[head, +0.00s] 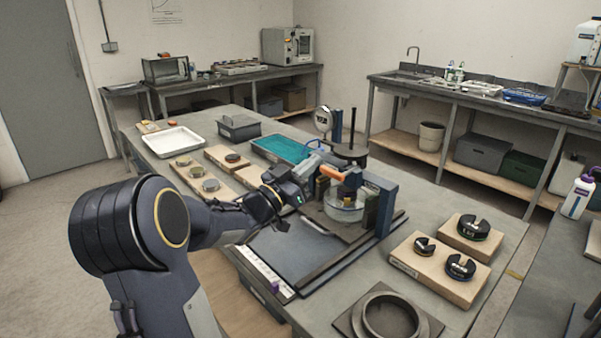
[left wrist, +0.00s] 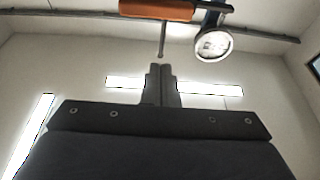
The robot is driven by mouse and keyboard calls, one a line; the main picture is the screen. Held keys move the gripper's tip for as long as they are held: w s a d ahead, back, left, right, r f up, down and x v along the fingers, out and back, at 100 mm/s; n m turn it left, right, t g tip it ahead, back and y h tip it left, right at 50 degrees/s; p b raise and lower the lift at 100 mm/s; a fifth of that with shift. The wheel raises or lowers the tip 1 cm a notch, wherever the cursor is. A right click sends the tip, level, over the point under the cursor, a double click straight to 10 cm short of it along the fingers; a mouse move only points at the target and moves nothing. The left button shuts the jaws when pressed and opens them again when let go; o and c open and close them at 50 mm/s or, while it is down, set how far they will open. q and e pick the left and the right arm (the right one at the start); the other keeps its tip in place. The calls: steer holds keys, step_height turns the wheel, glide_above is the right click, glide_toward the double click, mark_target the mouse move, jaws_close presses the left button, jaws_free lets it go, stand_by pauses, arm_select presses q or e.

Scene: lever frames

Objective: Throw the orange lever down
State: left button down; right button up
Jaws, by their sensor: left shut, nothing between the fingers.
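The orange lever handle (head: 332,173) sticks out to the left from a blue-framed press fixture (head: 385,205) on the table, close to level and above a round glass dish (head: 343,206). My left gripper (head: 303,171) is just left of the handle's free end, shut and empty. In the left wrist view the closed fingertips (left wrist: 160,76) point up, with the orange handle (left wrist: 156,10) beyond them at the top edge. A gap shows between fingertips and handle there. My right gripper is not in view.
A round dial gauge (head: 323,119) stands behind the lever; it also shows in the left wrist view (left wrist: 213,45). Wooden blocks with black slotted weights (head: 460,267) lie to the right. A teal tray (head: 281,149) sits behind. A black ring (head: 390,317) lies at the front.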

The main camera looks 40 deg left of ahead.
mark_target(327, 174)
arm_select(q)
steer(key=w, duration=0.1)
steer(key=w+f, duration=0.2)
steer(key=w, duration=0.1)
steer(key=shift+d, duration=0.1)
steer(key=shift+f, duration=0.35)
steer(key=shift+f+n+y, duration=0.3)
steer(key=shift+n+y, duration=0.2)
steer(key=shift+n, duration=0.7)
steer(key=n, duration=0.1)
steer(key=n+y+b, duration=0.1)
steer(key=n, duration=0.1)
steer(key=shift+f+y, duration=0.3)
steer(key=shift+f, duration=0.1)
steer(key=n+y, duration=0.1)
steer(key=n, duration=0.2)
steer(key=f+n+g+y, duration=0.1)
steer(key=n, duration=0.2)
steer(key=shift+d+f+b, duration=0.1)
steer(key=shift+f+b, duration=0.1)
steer(key=shift+b, duration=0.2)
steer(key=shift+s+d+f+n+g+y, duration=0.1)
steer(key=shift+d+f+n+g+y, duration=0.35)
steer(key=shift+n, duration=1.3)
steer(key=shift+w+d+f+n+g+y, duration=0.1)
steer(key=shift+d+f+n+g, duration=0.15)
steer(key=shift+n+g, duration=1.05)
steer(key=shift+s+d+f+n+g+y, duration=0.1)
steer(key=shift+d+f+n+y, duration=0.2)
steer(key=shift+n, duration=1.95)
